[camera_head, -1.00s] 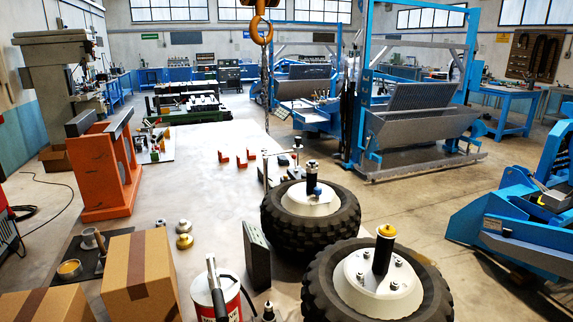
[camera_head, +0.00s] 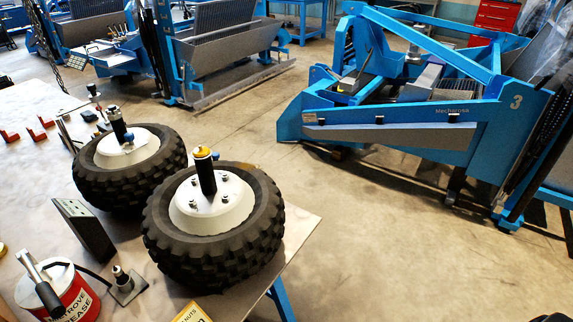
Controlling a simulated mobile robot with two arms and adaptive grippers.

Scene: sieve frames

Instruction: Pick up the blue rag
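No blue rag can be made out for certain. A small blue patch (camera_head: 128,138) shows at the foot of the dark post on the farther wheel's hub; it is too small to tell what it is. The farther wheel (camera_head: 90,185) and the nearer wheel (camera_head: 255,245) lie flat on the table, each with a white hub facing up. Neither of my grippers is in view.
The table (camera_head: 300,240) ends right of the wheels. A red and white grease can (camera_head: 75,295), a dark upright block (camera_head: 85,230) and a yellow box (camera_head: 190,313) stand near its front. A big blue machine (camera_head: 400,120) stands beyond open floor (camera_head: 400,230).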

